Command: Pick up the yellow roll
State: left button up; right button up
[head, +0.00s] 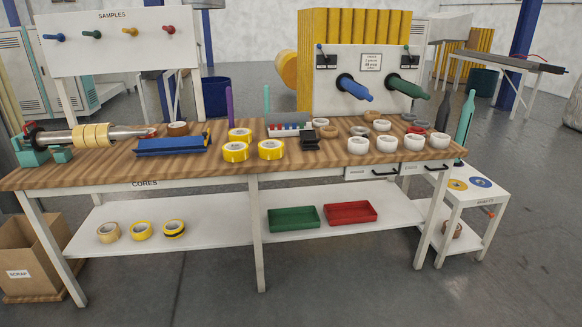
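Three yellow rolls stand close together on the wooden bench top (215,172), left of its middle: one at the back (240,134), one at front left (235,152) and one at front right (270,150). On the white lower shelf, a yellow roll (141,231) lies between a tan roll (109,232) and a yellow roll with a black band (174,229). The picture does not tell which yellow roll is meant. Neither of my grippers shows in the head view.
Several white rolls (358,145) stand right, below the blue (355,88) and green (409,87) spindles. A black block (310,140) sits mid-bench. The front bench strip is clear.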

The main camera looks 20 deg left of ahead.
aim_at(234, 152)
jog(key=u, duration=1.2)
jog(key=i, duration=1.35)
